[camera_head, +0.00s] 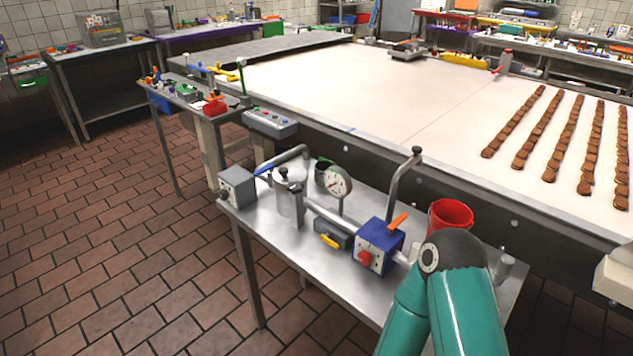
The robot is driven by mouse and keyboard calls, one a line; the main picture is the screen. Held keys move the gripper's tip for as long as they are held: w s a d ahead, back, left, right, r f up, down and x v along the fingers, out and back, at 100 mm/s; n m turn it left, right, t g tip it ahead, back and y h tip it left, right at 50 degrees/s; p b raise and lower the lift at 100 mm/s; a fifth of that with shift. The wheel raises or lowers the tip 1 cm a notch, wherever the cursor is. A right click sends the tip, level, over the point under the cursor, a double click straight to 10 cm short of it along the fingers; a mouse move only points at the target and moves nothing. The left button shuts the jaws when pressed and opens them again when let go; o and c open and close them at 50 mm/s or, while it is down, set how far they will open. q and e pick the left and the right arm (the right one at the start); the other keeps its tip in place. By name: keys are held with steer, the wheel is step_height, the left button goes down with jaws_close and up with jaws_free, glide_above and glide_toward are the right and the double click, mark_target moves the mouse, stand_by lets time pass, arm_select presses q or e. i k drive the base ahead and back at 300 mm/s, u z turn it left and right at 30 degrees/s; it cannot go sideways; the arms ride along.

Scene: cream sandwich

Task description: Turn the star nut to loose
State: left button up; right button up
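A metal side table (270,236) carries a pipe assembly. On it, a blue box (379,243) has a red knob (365,258) on its front and an orange lever (398,221) on top. A silver canister (290,205) with a dark knob on its lid stands left of a round dial gauge (338,182). I cannot tell for sure which of these knobs is the star nut; the parts are small. My teal arm rises from the bottom right, its dark joint close to the blue box. Neither of my grippers shows.
A red bucket (450,213) stands behind my arm. A wide pale conveyor (400,110) with rows of brown biscuits (515,120) runs behind the table. A grey button box (270,122) and a tool-laden bench (190,95) are at the left. The tiled floor at left is clear.

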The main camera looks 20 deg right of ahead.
mark_target(295, 187)
steer(key=u, duration=0.9)
steer(key=i, duration=0.15)
steer(key=z, duration=2.7)
steer(key=k, duration=1.25)
steer(key=u, duration=3.6)
steer(key=k, duration=0.1)
steer(key=z, duration=2.2)
steer(key=i, duration=1.65)
